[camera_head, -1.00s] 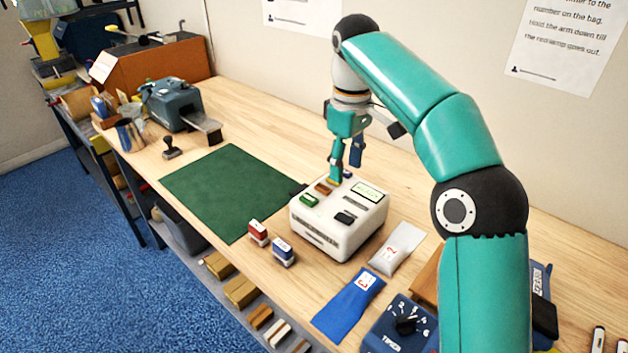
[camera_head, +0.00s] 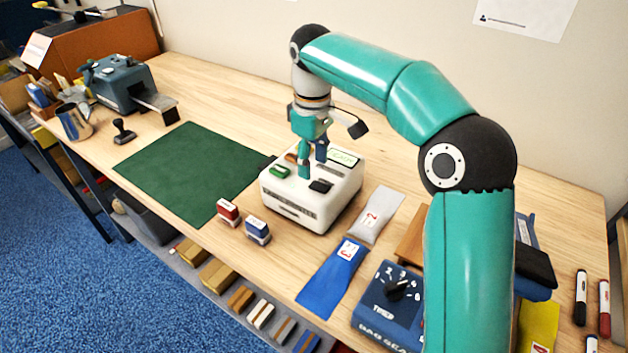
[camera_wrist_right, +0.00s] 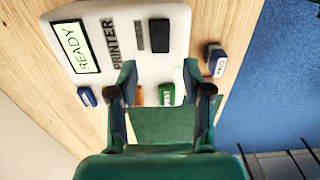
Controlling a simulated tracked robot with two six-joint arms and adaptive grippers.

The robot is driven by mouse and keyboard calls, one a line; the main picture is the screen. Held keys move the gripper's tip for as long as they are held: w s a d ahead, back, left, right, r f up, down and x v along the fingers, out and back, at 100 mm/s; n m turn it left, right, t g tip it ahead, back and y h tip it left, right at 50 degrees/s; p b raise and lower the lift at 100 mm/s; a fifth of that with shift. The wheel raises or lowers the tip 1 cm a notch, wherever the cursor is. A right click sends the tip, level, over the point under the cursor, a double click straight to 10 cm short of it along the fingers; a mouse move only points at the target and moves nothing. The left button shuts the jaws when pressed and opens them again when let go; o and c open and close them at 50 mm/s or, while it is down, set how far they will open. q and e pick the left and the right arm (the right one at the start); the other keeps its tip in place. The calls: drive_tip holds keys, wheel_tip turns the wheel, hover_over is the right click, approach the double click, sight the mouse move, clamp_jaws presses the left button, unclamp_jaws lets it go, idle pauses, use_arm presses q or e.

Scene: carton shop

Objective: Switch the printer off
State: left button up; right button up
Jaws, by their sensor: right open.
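The white printer (camera_head: 312,212) stands on the bench, marked PRINTER in the right wrist view (camera_wrist_right: 150,70). Its lit display (camera_wrist_right: 76,46) reads READY. On its top are a black rocker or key (camera_head: 321,186), also in the wrist view (camera_wrist_right: 160,35), a green button (camera_head: 280,171), and an orange button (camera_head: 292,157) partly hidden by my right gripper. My right gripper (camera_head: 312,164) is open and empty, pointing down over the printer's top, between the green button and the display. Whether a fingertip touches the top I cannot tell. My left gripper is not in view.
A red stamp (camera_head: 228,213) and a blue stamp (camera_head: 257,230) stand before the printer. A grey bag (camera_head: 376,213) and a blue bag (camera_head: 332,280) lie to its right, near a blue bag sealer (camera_head: 388,306). A green mat (camera_head: 190,172) lies left.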

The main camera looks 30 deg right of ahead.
sight(313, 183)
drive_tip(key=shift+f, duration=2.3)
